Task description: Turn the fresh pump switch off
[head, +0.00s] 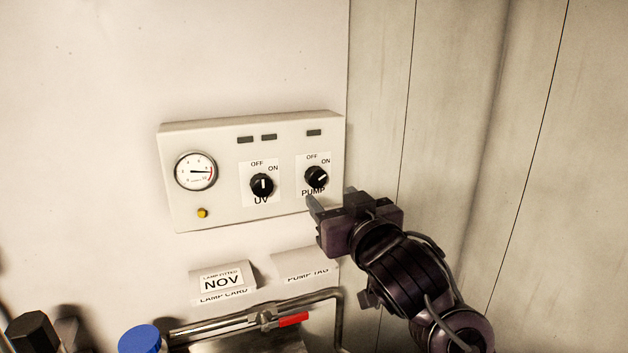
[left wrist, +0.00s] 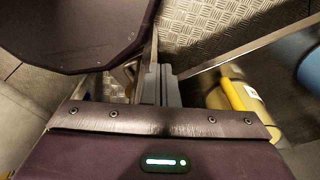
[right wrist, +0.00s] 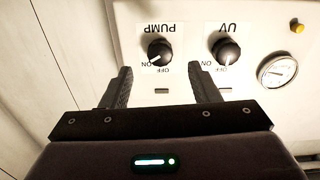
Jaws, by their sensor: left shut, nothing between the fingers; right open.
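The black PUMP knob (head: 316,177) is on the right of a white wall panel (head: 218,215). Its white pointer is turned towards ON, and in the right wrist view the upside-down knob (right wrist: 160,52) also points to ON. My right gripper (head: 330,197) is open, just below and right of the knob. In the right wrist view my right fingers (right wrist: 160,70) are spread to either side of the knob's line, apart from it. My left gripper (left wrist: 161,72) is shut and empty, away from the panel; it is outside the head view.
The UV knob (head: 262,185) is left of the PUMP knob, its pointer near upright. A gauge (head: 196,171) and yellow button (head: 202,213) are further left. Below are a NOV card (head: 222,282) and a pipe with a red handle (head: 293,319). A yellow cylinder (left wrist: 238,97) is near my left gripper.

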